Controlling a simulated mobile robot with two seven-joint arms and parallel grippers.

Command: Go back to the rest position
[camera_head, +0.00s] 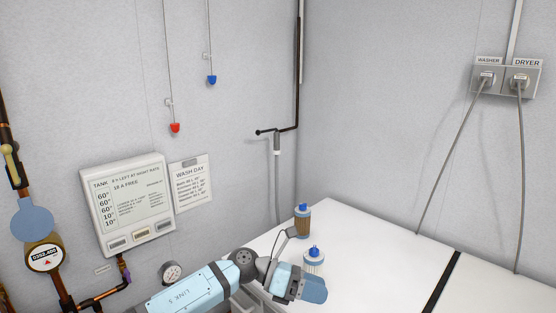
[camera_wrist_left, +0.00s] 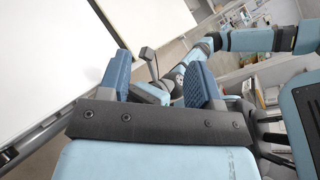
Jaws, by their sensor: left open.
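My left gripper (camera_head: 312,288) is low in the middle of the head view, in front of the white appliance tops, with its blue finger end pointing right. In the left wrist view its two blue fingers (camera_wrist_left: 155,75) stand well apart with nothing held between them. My left arm (camera_head: 190,290) comes in from the bottom left.
Beside my left gripper, a white bottle with a blue cap (camera_head: 314,260) and a brown bottle (camera_head: 302,220) stand on the white top (camera_head: 370,255). A tank panel (camera_head: 128,205), a gauge (camera_head: 171,272) and pipes are at the left wall. Cords hang from the sockets (camera_head: 504,80).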

